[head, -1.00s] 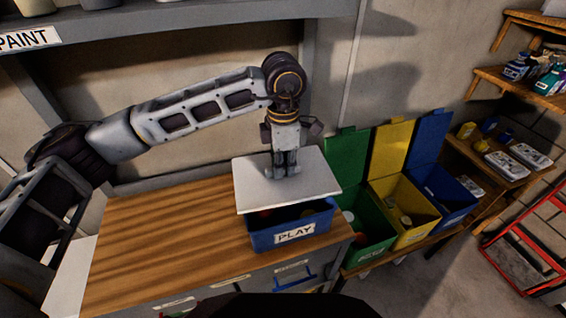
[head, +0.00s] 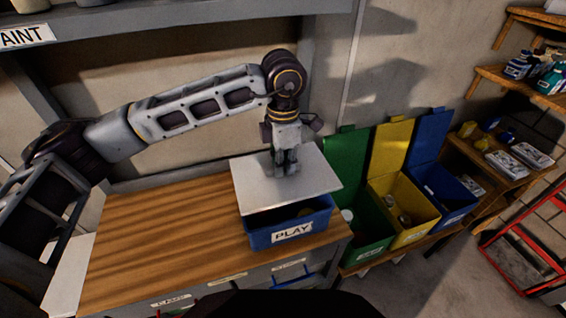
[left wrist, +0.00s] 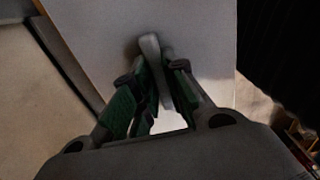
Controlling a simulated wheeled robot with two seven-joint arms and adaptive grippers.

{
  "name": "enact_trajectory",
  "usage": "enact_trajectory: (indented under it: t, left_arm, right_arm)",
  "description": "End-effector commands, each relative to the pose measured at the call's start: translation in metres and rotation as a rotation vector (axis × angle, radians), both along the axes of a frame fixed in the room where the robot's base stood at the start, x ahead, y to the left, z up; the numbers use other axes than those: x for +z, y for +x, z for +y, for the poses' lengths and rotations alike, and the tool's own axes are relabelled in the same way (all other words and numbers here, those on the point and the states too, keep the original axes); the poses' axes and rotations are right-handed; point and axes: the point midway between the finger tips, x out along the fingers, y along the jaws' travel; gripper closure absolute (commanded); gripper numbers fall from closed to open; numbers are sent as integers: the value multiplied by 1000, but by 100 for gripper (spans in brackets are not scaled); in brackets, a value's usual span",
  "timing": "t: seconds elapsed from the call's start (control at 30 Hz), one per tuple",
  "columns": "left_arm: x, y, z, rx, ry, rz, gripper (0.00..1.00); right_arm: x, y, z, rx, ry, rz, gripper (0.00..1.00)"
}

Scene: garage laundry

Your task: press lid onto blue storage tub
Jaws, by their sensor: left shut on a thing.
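The blue tub (head: 290,232) with a "PLAY" label stands on the wooden bench, near its right end. A flat pale grey lid (head: 258,190) is over the tub, set toward the back. A gap shows along the front, with the tub's inside visible beneath the lid's front edge. My left gripper (head: 286,170) points down on the lid's middle and is shut on the lid's handle. In the left wrist view the fingers sit on both sides of the light handle (left wrist: 150,50), above the lid (left wrist: 95,30). The tub's back rim is hidden under the lid. My right gripper is not in view.
The wooden bench top (head: 165,240) is clear to the left of the tub. Green (head: 362,238), yellow (head: 405,205) and blue (head: 447,190) bins with raised lids stand close on the right. A shelf (head: 180,20) hangs above the bench.

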Motion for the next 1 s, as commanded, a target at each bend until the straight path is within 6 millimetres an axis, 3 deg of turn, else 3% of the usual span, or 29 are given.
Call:
enact_trajectory:
  t: [0.37, 1.0]
  left_arm:
    - [-8, 0, 0, 0, 0, 0, 100]
    - [-46, 0, 0, 0, 0, 1, 100]
  right_arm:
    - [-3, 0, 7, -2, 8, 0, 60]
    - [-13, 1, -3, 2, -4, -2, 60]
